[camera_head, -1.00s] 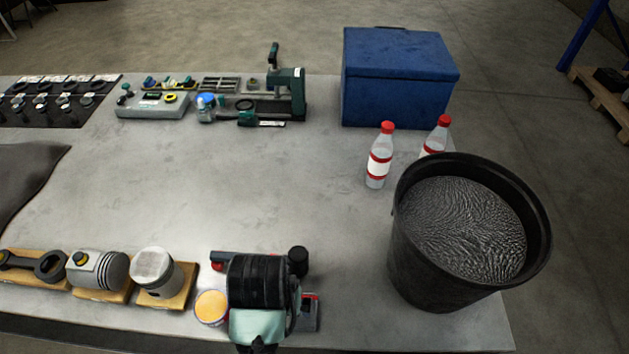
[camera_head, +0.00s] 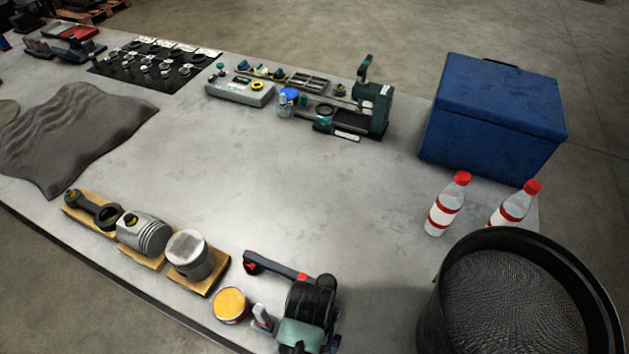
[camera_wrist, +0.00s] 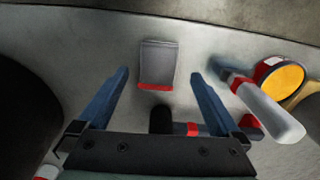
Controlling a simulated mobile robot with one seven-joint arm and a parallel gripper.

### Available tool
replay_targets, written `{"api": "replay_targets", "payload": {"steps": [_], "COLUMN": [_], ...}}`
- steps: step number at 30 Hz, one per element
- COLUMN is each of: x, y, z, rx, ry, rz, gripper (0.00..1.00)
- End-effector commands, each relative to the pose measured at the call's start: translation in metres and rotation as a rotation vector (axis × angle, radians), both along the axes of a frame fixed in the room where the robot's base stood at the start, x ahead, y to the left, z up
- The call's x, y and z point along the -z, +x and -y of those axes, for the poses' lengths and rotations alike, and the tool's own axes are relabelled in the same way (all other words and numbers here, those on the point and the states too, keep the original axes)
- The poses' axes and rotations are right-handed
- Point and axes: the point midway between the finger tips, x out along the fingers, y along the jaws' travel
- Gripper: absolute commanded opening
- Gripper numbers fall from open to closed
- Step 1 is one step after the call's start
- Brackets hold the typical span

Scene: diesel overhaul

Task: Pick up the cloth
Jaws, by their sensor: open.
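The cloth (camera_head: 78,132) is a dark grey-brown, rumpled sheet lying on the left part of the table in the head view. In the head view my dark wrist hides the fingers. The cloth is not in the wrist view.
A connecting rod (camera_head: 93,208) and two pistons (camera_head: 142,232) on wooden blocks stand between the cloth and my gripper. A red-and-black tool (camera_head: 275,266) lies nearby. A black bucket (camera_head: 450,300), bottles (camera_head: 447,205) and a blue box (camera_head: 490,120) are at right. The table's middle is clear.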

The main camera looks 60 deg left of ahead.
Motion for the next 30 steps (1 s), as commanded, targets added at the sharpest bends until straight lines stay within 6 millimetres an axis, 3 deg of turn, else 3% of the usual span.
{"api": "replay_targets", "payload": {"steps": [12,21,30], "x": [0.045,0.048,0.048], "y": [0.001,0.001,0.001], "z": [0.001,0.001,0.001], "rx": [0.000,0.000,0.000], "ry": [-0.001,0.001,0.001], "rz": [-0.001,0.001,0.001], "gripper": [1.00,0.98,0.44]}}
